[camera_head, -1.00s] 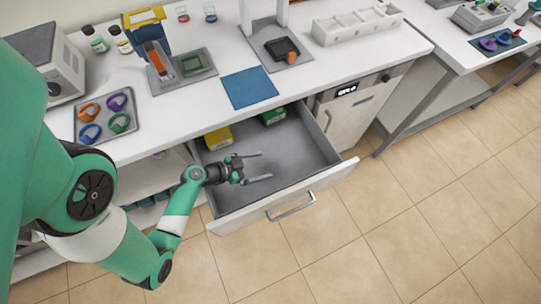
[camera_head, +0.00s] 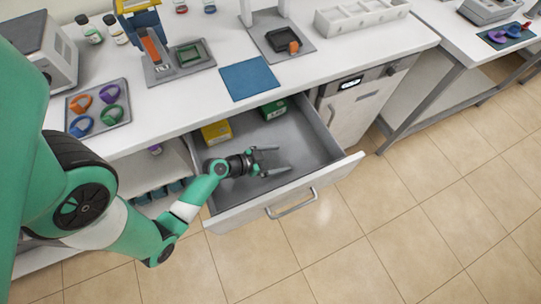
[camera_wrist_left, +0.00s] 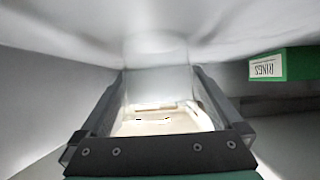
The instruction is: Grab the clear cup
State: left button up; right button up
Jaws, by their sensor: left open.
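My left gripper (camera_head: 284,159) is inside the open drawer (camera_head: 315,140), with its two fingers apart and pointing right. In the left wrist view the fingers (camera_wrist_left: 158,72) frame a see-through, pale shape (camera_wrist_left: 160,95) that may be the clear cup. Its outline is faint, and I cannot tell whether the fingers touch it. I cannot make the cup out in the head view. My right gripper is not in view.
A yellow box (camera_head: 216,132) and a green box (camera_head: 274,110) stand at the back of the drawer; the green one also shows in the left wrist view (camera_wrist_left: 300,66). The drawer front (camera_head: 290,195) bounds the near side. A blue mat (camera_head: 249,79) lies on the counter above.

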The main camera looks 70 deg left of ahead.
pick_arm(q)
jog(key=c, duration=1.3)
jog(key=shift+o, duration=0.2)
jog(key=shift+r, duration=0.1)
notch_tip(320, 180, up, 12)
jog(key=p, duration=0.5)
notch_tip(320, 180, up, 6)
jog(key=p, duration=0.7)
send_over(277, 161)
jog(key=shift+d, duration=0.1)
